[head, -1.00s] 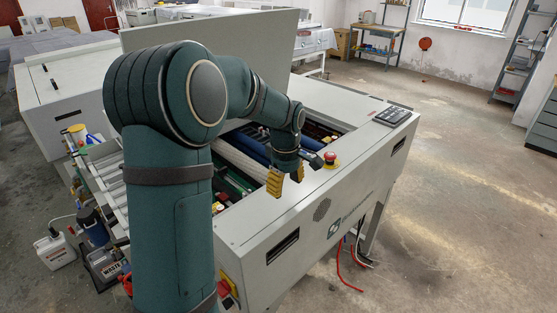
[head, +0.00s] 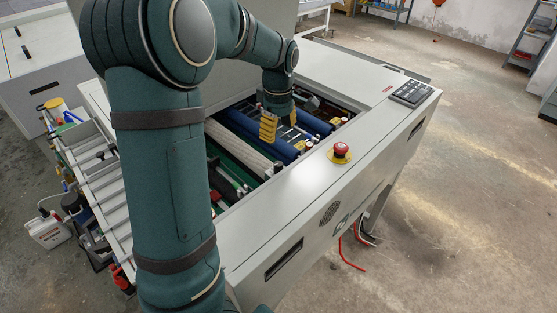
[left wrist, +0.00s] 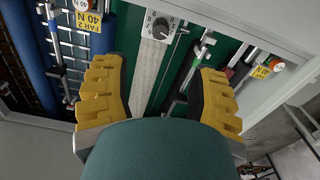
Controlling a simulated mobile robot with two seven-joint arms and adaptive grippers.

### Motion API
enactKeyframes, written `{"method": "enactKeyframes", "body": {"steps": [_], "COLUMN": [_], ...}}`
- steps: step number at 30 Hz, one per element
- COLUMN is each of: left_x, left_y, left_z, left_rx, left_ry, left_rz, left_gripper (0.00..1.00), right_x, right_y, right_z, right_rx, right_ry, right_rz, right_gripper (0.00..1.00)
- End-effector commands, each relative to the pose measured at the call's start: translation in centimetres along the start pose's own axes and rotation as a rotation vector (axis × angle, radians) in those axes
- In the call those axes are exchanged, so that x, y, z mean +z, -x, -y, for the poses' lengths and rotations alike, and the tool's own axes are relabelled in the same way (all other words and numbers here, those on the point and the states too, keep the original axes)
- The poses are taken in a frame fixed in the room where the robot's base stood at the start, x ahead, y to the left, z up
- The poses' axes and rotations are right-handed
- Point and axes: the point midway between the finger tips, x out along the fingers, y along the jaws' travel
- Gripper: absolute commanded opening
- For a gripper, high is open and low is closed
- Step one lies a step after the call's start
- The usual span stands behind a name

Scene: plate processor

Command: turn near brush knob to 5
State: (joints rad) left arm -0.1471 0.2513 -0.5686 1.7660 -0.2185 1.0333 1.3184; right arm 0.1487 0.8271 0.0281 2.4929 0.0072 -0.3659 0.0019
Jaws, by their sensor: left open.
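A grey dial with a dark knob and printed numbers (left wrist: 160,27) shows at the top middle of the left wrist view, at the end of the white brush roller (left wrist: 148,75). I cannot tell its setting, or whether it is the near brush knob. My left gripper (head: 279,122) is open and empty above the open roller bay, over the white and blue rollers. In the left wrist view its yellow fingers (left wrist: 160,95) stand wide apart, with the dial beyond them and between them. In the head view a small dark knob (head: 278,166) sits at the white roller's near end.
Blue rollers (head: 255,132) lie beside the white one. The front panel carries a red emergency button (head: 340,150) and a keypad (head: 411,93). The raised lid (head: 235,50) stands behind my arm.

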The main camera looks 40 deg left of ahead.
Motion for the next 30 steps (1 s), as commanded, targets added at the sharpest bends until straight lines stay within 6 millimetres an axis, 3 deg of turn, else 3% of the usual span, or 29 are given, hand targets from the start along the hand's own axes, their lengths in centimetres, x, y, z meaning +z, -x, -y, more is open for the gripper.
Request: {"method": "enactKeyframes", "body": {"steps": [12, 18, 24, 30], "left_x": [0.0, 0.0, 0.0, 0.0], "left_y": [-8.1, -11.2, -12.7, -12.9], "left_z": [0.2, 0.1, 0.1, 0.1], "left_rx": [-0.007, -0.004, -0.003, -0.001], "left_ry": [0.001, 0.001, 0.000, 0.000], "left_rz": [0.001, 0.001, 0.001, 0.001], "left_gripper": [0.60, 0.60, 0.60, 0.60], "right_x": [0.1, 0.2, 0.2, 0.2], "right_y": [-1.1, -1.5, -1.7, -1.7], "right_z": [-0.4, -0.5, -0.5, -0.5], "right_rx": [0.002, 0.003, 0.003, 0.003], "right_ry": [0.000, 0.000, 0.000, 0.000], "right_rz": [0.000, 0.000, 0.000, 0.000], "right_gripper": [0.00, 0.00, 0.00, 0.00]}}
